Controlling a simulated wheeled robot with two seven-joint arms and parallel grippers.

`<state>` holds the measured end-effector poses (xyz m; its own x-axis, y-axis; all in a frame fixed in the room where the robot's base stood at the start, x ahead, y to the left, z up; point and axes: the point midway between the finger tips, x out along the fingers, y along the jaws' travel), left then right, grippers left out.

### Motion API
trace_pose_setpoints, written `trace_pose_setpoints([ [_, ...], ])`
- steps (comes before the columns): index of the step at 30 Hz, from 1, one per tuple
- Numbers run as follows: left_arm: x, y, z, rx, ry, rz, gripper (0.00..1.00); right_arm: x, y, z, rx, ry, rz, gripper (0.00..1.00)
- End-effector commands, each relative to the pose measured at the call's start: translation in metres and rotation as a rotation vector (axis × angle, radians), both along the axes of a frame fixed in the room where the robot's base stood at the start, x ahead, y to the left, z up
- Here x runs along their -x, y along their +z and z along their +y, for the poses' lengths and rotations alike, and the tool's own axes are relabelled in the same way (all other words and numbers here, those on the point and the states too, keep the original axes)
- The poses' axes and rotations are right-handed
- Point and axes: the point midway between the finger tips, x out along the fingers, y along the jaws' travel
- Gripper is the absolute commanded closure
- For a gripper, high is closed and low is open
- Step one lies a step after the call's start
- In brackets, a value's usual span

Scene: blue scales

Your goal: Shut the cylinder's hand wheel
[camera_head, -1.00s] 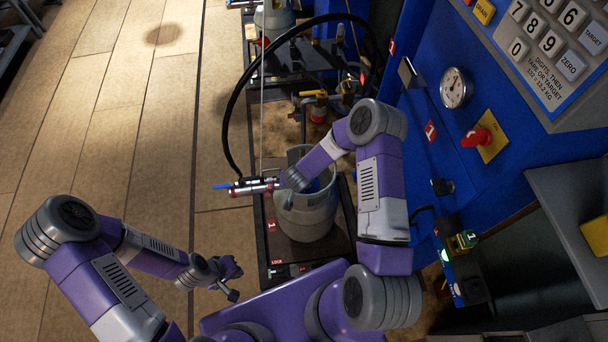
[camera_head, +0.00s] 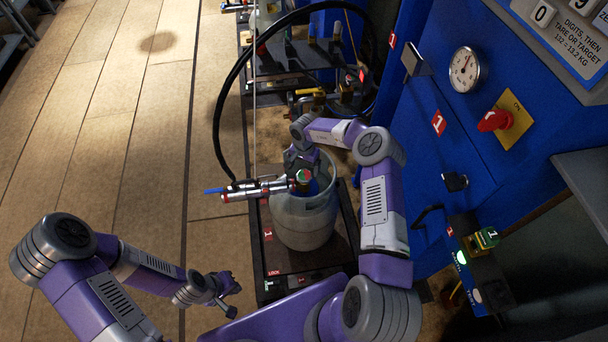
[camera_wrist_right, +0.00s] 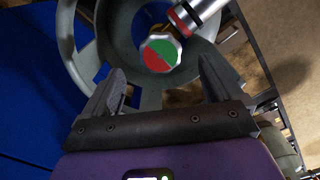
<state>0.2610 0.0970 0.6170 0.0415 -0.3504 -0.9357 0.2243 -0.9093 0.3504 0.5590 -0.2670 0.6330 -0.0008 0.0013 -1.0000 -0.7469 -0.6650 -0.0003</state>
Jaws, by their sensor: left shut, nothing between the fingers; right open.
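The grey gas cylinder (camera_head: 304,222) stands upright on the black scale platform (camera_head: 343,238). Its hand wheel (camera_wrist_right: 161,53), with a green and red top, sits inside the collar; it also shows in the head view (camera_head: 303,175). A silver filling nozzle (camera_head: 250,190) with a red ring and blue lever is at the valve; its end (camera_wrist_right: 197,12) shows beside the wheel. My right gripper (camera_wrist_right: 160,85) is open over the collar, with the wheel ahead of and between its fingers, not gripped. My left gripper (camera_head: 224,292) is shut and empty, low at the left, away from the cylinder.
A black hose (camera_head: 216,120) arcs from the nozzle past the back. The blue cabinet (camera_head: 420,150) stands at right with a gauge (camera_head: 464,71) and red knob (camera_head: 493,121). Another scale station is behind. The wooden floor (camera_head: 120,140) at left is clear.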

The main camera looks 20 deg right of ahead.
Motion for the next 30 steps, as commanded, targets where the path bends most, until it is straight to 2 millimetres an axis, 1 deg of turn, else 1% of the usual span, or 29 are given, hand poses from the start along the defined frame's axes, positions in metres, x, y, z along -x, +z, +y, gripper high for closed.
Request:
trace_pose_setpoints([
  [1,0.000,-0.006,0.000,0.000,0.000,0.000,1.00,0.000,-0.012,0.001,-0.001,0.000,0.001,0.08],
  [7,0.000,-0.016,0.000,0.000,0.000,0.000,1.00,0.000,-0.043,0.001,0.001,0.000,-0.001,0.08],
  [11,0.000,-0.018,0.000,0.000,0.000,0.000,1.00,0.000,-0.050,0.000,0.001,0.001,-0.001,0.08],
  [17,0.000,-0.017,0.000,0.000,0.000,0.000,1.00,0.000,-0.050,0.000,0.001,0.001,-0.001,0.08],
  [20,0.000,-0.017,0.000,0.000,0.000,0.000,1.00,0.000,-0.050,0.000,0.001,0.000,-0.001,0.20],
  [28,0.000,-0.017,0.000,0.000,0.000,0.000,1.00,0.000,-0.050,0.000,0.001,0.000,-0.001,0.61],
  [29,0.000,-0.017,0.000,0.000,0.000,0.000,1.00,0.000,-0.050,0.000,0.001,0.000,-0.001,0.64],
  [30,0.000,-0.017,0.000,0.000,0.000,0.000,1.00,0.000,-0.050,0.000,0.001,0.000,-0.001,0.64],
])
